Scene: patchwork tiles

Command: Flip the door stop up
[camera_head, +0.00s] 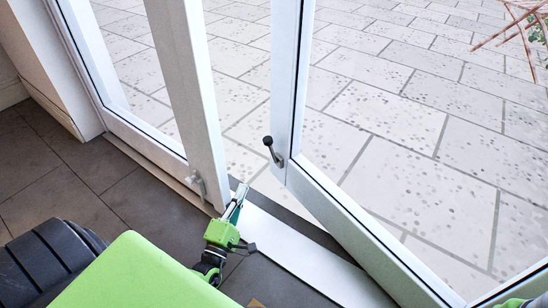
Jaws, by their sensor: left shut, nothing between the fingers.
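The door stop (272,151) is a short metal arm with a black tip. It is mounted low on the white frame edge of the open glass door (285,90). Its black tip points up and to the left, above its mount. My left gripper (241,190) is shut and empty. It is below and to the left of the door stop in the picture, apart from it, over the white threshold. My right gripper is not in view; only a bit of green shows at the bottom right corner.
A white post (190,80) stands left of the open door, with a small silver fitting (196,183) low on it. A white threshold strip (290,255) runs along the doorway. Dark floor tiles (110,180) lie inside, pale paving (420,110) outside. Branches hang at the top right.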

